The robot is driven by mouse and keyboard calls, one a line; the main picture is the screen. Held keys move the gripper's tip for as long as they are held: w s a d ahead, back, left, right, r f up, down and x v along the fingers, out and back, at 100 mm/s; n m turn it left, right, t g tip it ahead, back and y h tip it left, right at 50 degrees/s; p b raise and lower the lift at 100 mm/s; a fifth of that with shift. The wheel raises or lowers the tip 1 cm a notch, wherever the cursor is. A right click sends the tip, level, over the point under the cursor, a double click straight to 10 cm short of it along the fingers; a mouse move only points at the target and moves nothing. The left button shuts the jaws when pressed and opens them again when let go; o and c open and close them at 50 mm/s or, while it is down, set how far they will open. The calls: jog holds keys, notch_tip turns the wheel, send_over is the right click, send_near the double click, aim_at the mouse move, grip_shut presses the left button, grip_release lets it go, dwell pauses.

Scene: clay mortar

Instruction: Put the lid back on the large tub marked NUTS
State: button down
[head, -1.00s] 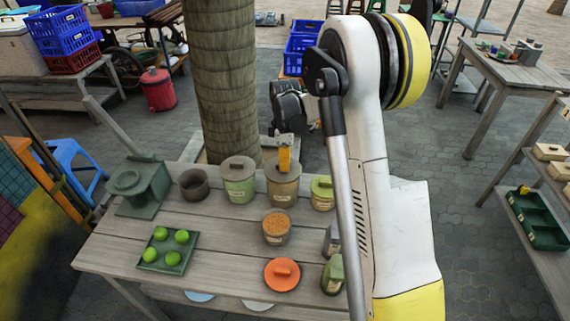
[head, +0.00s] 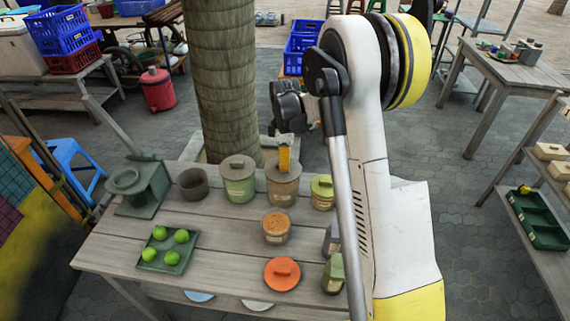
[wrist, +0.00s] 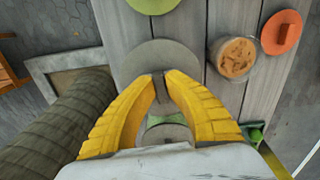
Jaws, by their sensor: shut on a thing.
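My gripper (head: 284,160) is over the large brown tub (head: 283,192) at the back of the table. Its yellow fingers, also in the wrist view (wrist: 161,78), are shut on the raised handle of the round grey-brown lid (wrist: 165,55). In the head view the lid (head: 272,167) is level at the tub's mouth; I cannot tell whether it is fully seated. The tub carries a pale label, too small to read. The tub's mouth is hidden under the lid.
A green tub with a brown lid (head: 239,183) stands close left, a smaller green-lidded tub (head: 322,193) close right. In front are an open tub of orange-brown contents (head: 277,226) and an orange lid (head: 282,273). A tray of green fruit (head: 166,251) lies front left. A tree trunk (head: 225,80) rises behind.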

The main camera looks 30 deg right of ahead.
jog(key=c, duration=0.9)
grip_release()
jog(key=shift+r, duration=0.15)
jog(key=shift+r+p, duration=2.15)
jog(key=shift+r, duration=1.25)
grip_shut()
jog(key=shift+f, duration=0.2)
